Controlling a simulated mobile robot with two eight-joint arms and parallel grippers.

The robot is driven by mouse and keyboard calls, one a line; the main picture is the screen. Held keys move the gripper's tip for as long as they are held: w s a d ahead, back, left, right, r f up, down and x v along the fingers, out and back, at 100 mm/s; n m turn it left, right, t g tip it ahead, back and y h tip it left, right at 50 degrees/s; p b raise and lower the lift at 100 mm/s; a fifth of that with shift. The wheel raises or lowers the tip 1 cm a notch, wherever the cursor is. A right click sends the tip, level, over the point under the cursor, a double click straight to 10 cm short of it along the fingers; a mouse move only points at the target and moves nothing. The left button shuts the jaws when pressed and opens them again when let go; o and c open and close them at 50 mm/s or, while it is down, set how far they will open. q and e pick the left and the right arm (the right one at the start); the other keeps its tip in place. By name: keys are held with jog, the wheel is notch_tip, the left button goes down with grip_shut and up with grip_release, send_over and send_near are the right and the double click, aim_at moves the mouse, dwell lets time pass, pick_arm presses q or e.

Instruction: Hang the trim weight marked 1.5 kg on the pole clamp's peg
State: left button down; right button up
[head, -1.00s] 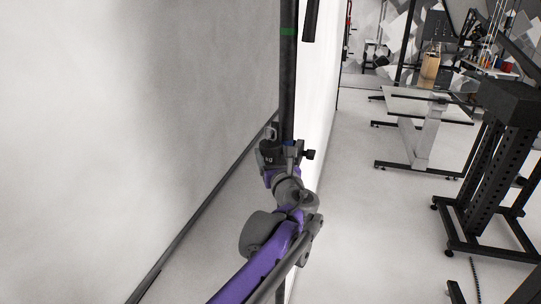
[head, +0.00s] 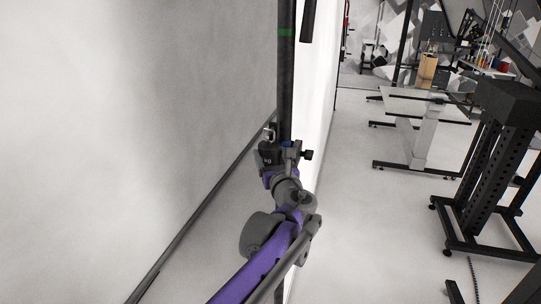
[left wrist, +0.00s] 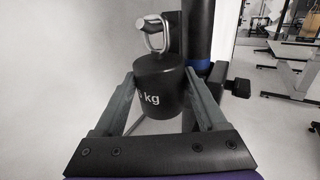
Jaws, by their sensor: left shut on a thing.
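The trim weight (left wrist: 160,88) is a black cylinder with a metal loop (left wrist: 163,42) on top; only the end of its marking, "kg", reads clearly in the left wrist view. My left gripper (left wrist: 159,76) is shut on its sides and holds it upright. The light peg (left wrist: 148,24) of the pole clamp (left wrist: 238,87) shows at the loop's top. The loop looks to be around the peg, but I cannot tell whether it bears on it. In the head view, the weight (head: 268,157) and my left gripper (head: 278,162) are beside the black pole (head: 286,85). My right gripper is out of view.
A large pale wall panel (head: 130,110) stands left of the pole. The clamp's dark knob (head: 307,155) sticks out to the right. A table (head: 420,104) and a black stand (head: 497,150) are farther right, with clear floor between.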

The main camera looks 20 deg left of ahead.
pick_arm(q)
jog(key=shift+r, duration=0.1)
grip_release()
jog(key=shift+s, duration=0.1)
jog(key=b+v, duration=0.1)
jog(key=v, duration=0.9)
jog(key=s+a+f+n+g+h, duration=0.1)
jog(key=s+a+f+n+g, duration=0.35)
jog(key=s+f+n, duration=0.35)
jog(key=s+a+f+n+g+h, duration=0.1)
jog(key=s+a+f+n+g, duration=0.2)
jog(key=s+a+f+n, duration=0.5)
jog(key=s+d+f+n+g+h, duration=0.1)
jog(key=s+d+f+n+h, duration=0.2)
jog(key=s+f+n, duration=0.3)
jog(key=s+d+f+n+g+h, duration=0.2)
jog(key=s+d+f+n+h, duration=0.1)
jog(key=s+f+n, duration=0.3)
notch_tip(320, 180, down, 3)
jog(key=shift+d+f+n, duration=0.15)
jog(key=shift+d+n, duration=0.5)
jog(key=shift+n, duration=0.55)
